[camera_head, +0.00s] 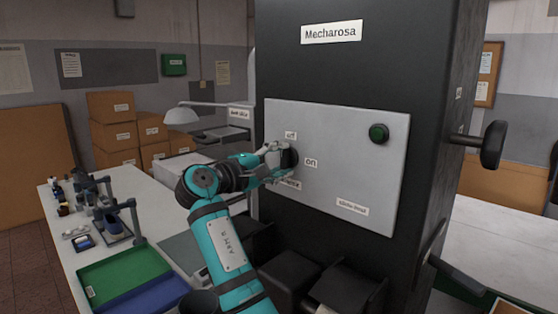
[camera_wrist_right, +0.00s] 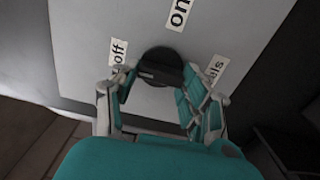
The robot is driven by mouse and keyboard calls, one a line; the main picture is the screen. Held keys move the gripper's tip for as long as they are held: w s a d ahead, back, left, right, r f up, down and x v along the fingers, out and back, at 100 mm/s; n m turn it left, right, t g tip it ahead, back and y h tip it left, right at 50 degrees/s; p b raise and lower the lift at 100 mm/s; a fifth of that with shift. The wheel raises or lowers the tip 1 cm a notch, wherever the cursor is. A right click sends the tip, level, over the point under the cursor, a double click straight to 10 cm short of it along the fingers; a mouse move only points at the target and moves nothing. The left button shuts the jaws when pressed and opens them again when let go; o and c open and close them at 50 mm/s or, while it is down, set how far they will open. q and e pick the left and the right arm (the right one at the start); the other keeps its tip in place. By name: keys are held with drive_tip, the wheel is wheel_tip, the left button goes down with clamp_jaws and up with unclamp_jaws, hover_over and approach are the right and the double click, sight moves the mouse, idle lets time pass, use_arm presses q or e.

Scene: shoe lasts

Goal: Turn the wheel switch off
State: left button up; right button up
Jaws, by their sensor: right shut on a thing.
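The wheel switch (camera_head: 292,158) is a round black knob on the light grey panel of the dark machine. Around it are an "off" label (camera_head: 291,135), an "on" label (camera_head: 311,162) and a partly hidden label below. My right gripper (camera_head: 283,157) is at the switch and shut on it, hiding part of it. In the right wrist view, the fingers of my right gripper (camera_wrist_right: 157,82) reach to either side of the black wheel switch (camera_wrist_right: 163,60). The "off" label (camera_wrist_right: 118,52) is left of it there. My left gripper is not in view.
A black handle (camera_head: 493,145) sticks out from the machine's right side. Dark boxes stand below the panel.

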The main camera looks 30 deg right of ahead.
drive_tip(key=shift+r, duration=0.1)
drive_tip(key=o, duration=1.2)
drive_tip(key=shift+c, duration=0.2)
drive_tip(key=shift+a, duration=0.1)
drive_tip(key=v, duration=0.7)
drive_tip(key=shift+a, duration=0.2)
